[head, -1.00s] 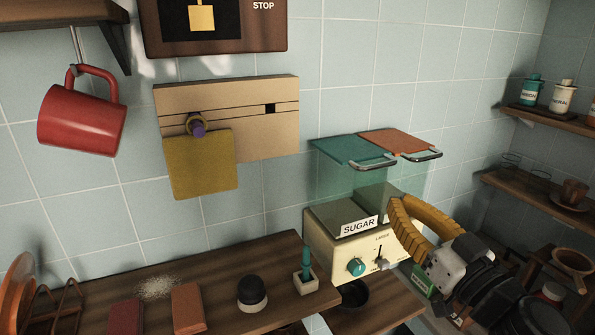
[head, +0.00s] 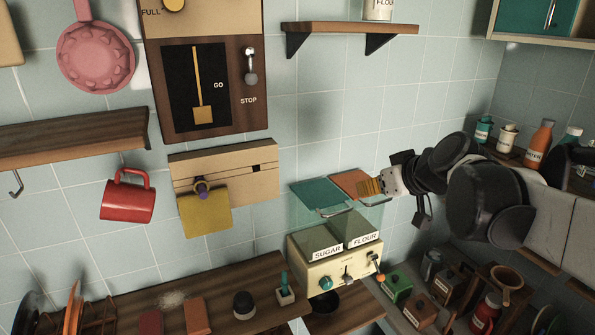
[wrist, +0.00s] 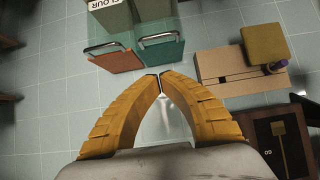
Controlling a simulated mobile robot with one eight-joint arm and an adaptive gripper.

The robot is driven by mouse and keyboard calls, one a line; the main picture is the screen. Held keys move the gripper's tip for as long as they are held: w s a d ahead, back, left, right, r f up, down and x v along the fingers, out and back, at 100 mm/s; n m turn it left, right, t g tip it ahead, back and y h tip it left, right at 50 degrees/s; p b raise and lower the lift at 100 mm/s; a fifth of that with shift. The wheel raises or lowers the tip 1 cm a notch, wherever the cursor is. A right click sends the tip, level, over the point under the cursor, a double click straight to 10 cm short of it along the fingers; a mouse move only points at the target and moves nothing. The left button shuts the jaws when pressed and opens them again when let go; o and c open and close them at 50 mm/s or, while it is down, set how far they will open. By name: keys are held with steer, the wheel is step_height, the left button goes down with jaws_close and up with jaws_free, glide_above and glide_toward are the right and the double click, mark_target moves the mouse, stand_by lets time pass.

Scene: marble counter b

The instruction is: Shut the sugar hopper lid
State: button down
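The sugar hopper (head: 323,244) stands on the left of a cream dispenser with its teal lid (head: 317,193) raised open near the wall, a metal handle along one edge. The teal lid also shows in the wrist view (wrist: 161,54). My gripper (head: 362,187) is up at lid height, by the orange lid in the head view. In the wrist view my yellow fingers (wrist: 160,75) meet at the tips with nothing between them. The tips appear close to the teal lid's edge, near the gap between the lids; contact cannot be told.
The flour hopper (head: 362,239) is directly right of the sugar one, its orange lid (head: 351,182) also raised. A tan wall panel (head: 258,164) with a yellow square is left of the lids. A shelf (head: 350,28) hangs above. Several jars and cups crowd the right side.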

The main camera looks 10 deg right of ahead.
glide_above(341, 212)
step_height(341, 212, down, 6)
steer(key=shift+s+d+f+p, duration=0.15)
steer(key=shift+f+p, duration=0.35)
steer(key=shift+f, duration=1.45)
step_height(341, 212, down, 2)
steer(key=shift+f+b, duration=0.15)
steer(key=shift+b, duration=1.05)
steer(key=shift+s+r, duration=0.1)
steer(key=shift+r, duration=0.1)
